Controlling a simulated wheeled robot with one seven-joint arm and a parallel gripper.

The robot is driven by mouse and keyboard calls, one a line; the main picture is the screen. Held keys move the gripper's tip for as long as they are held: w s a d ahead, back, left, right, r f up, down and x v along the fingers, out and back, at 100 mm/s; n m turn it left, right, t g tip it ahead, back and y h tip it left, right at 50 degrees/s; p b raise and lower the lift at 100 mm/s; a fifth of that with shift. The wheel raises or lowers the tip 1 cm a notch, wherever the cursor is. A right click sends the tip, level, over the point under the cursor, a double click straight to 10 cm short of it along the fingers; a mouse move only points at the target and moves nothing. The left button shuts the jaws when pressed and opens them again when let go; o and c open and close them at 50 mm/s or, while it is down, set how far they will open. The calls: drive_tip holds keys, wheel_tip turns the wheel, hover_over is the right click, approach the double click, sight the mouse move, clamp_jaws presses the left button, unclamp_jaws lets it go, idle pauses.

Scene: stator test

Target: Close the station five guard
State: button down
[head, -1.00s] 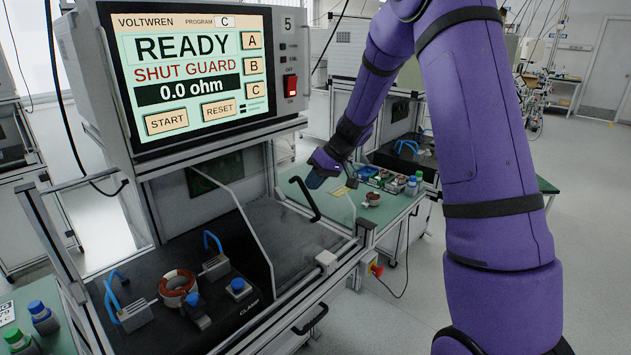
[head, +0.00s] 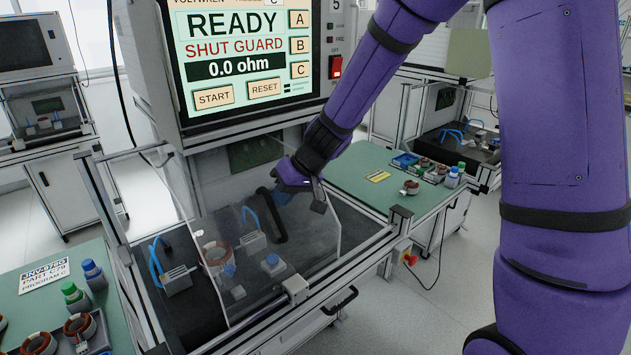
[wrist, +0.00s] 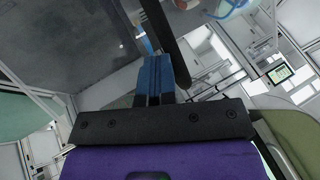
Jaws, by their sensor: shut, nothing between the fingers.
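The station five guard is a clear panel (head: 318,238) with a black bar handle (head: 272,215). It stands across the right and middle of the test bay, with the left end of the bay uncovered. My gripper (head: 283,197) is shut and empty, with its blue fingertips right beside the handle. In the wrist view the shut fingers (wrist: 153,76) lie against or very near the handle (wrist: 165,42); I cannot tell whether they touch. The tester screen (head: 243,60) reads READY, SHUT GUARD and 0.0 ohm. A copper-wound stator (head: 216,254) shows through the panel.
A blue-handled clamp (head: 174,277) stands at the bay's uncovered left end. A green side table (head: 30,305) at left holds bottles and stators. Another green table (head: 350,172) at right holds a stator, a tray and bottles. A grey bracket (head: 295,290) sits on the front rail.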

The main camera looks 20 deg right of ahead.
drive_tip(key=s+a, duration=0.1)
drive_tip(key=a, duration=0.3)
drive_tip(key=s+a, duration=0.2)
drive_tip(key=a, duration=0.2)
drive_tip(key=s+a, duration=0.1)
drive_tip(key=a, duration=0.3)
drive_tip(key=shift+s, duration=0.2)
